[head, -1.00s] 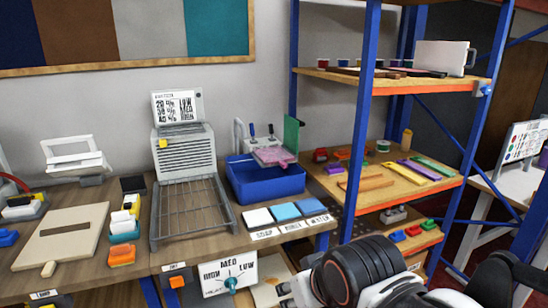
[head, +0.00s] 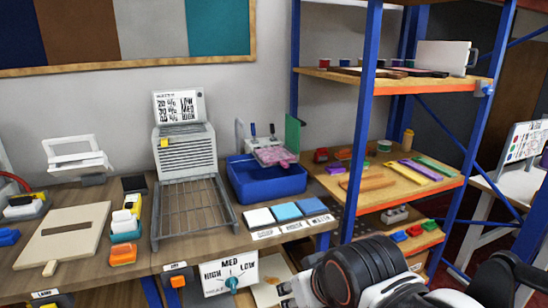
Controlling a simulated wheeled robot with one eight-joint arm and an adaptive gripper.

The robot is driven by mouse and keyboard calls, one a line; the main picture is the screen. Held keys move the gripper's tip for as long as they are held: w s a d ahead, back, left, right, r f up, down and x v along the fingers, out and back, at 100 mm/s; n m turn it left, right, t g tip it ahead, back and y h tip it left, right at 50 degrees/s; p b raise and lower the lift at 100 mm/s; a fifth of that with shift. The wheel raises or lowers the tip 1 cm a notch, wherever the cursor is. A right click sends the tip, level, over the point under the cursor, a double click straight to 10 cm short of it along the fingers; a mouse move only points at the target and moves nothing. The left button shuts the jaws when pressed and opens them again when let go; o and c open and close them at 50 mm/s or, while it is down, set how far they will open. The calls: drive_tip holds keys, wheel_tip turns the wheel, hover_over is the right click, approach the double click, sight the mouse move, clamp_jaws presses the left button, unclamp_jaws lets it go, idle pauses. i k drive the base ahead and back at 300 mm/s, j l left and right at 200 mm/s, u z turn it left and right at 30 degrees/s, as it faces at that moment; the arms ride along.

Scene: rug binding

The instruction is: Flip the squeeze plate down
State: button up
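A blue tub (head: 268,184) stands on the bench right of the grey wire rack. Above it are a pale frame with two dark-tipped levers (head: 262,135), a pink piece (head: 277,156) and an upright green plate (head: 293,133) at the right. I cannot tell for sure which part is the squeeze plate; no part is named on it. My arm (head: 350,270) is at the lower right, in front of and well apart from the tub. Small parts at its left end (head: 286,293) may be my gripper, but its fingers cannot be made out, nor whether it holds anything.
White, blue and pale blue pads (head: 286,211) lie at the bench's front edge before the tub. A blue shelf post (head: 357,130) rises close at the right, with loaded shelves behind. The wire rack (head: 192,212) is empty.

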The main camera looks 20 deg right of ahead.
sight(293, 126)
drive_tip(key=i+l+u, duration=0.2)
drive_tip(key=l, duration=0.65)
drive_tip(key=l+u, duration=0.2)
drive_tip(key=l, duration=0.65)
drive_tip(key=l+u, duration=0.2)
drive_tip(key=l, duration=0.7)
drive_tip(key=l+u, duration=0.2)
drive_tip(key=l, duration=0.7)
drive_tip(key=k+l+u, duration=0.2)
drive_tip(key=l, duration=0.65)
drive_tip(key=k+l, duration=0.2)
drive_tip(key=k, duration=0.25)
drive_tip(key=i+j, duration=0.2)
drive_tip(key=i, duration=0.3)
